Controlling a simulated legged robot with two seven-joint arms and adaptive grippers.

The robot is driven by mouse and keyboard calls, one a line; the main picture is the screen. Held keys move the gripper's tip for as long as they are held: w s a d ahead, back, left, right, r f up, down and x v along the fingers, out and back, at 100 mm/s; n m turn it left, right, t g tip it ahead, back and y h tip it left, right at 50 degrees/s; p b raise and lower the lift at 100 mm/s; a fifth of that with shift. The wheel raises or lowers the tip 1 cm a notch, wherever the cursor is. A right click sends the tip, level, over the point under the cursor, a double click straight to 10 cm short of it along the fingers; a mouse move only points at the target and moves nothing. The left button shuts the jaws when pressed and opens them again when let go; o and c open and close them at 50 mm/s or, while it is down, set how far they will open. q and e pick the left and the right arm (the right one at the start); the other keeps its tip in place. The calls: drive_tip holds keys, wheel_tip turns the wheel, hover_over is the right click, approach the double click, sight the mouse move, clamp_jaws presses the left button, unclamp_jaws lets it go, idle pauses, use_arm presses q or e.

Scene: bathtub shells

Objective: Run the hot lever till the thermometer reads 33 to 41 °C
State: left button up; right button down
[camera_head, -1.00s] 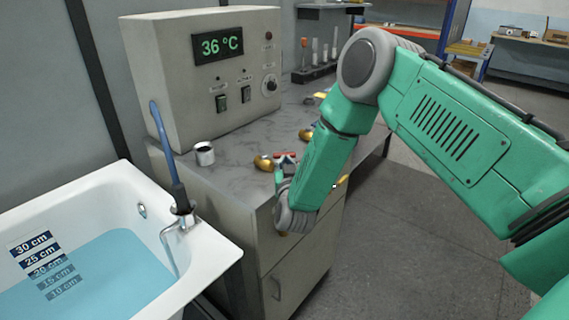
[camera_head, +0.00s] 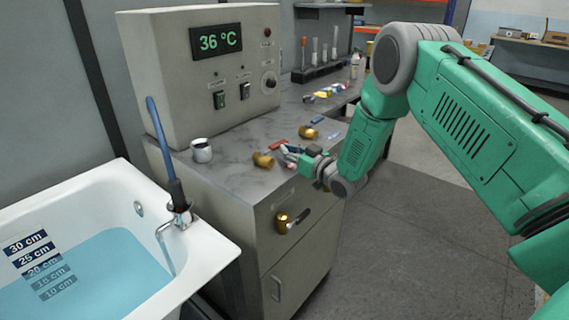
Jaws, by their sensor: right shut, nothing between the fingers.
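The thermometer display (camera_head: 215,40) on the grey console reads 36 °C in green. A brass valve (camera_head: 263,160) sits at the counter's front edge with a red lever (camera_head: 278,145) beside it. Another brass valve (camera_head: 308,132) stands behind, with a blue lever (camera_head: 318,119) near it. The spout (camera_head: 178,218) at the tub rim has a stream falling from it into blue water (camera_head: 95,270). My right gripper (camera_head: 290,156) is shut and empty, just right of the front brass valve; whether it touches it I cannot tell. My left gripper is out of view.
The white bathtub (camera_head: 210,250) fills the lower left, with depth marks on its wall. A metal cup (camera_head: 202,150) stands on the counter. A brass knob with a dark lever (camera_head: 285,222) is on the cabinet front. A tube rack (camera_head: 316,72) and small coloured items lie farther back.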

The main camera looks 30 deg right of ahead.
drive_tip(key=shift+w, duration=0.4)
drive_tip(key=shift+w+r+b, duration=0.1)
drive_tip(key=shift+b, duration=0.2)
idle(0.3)
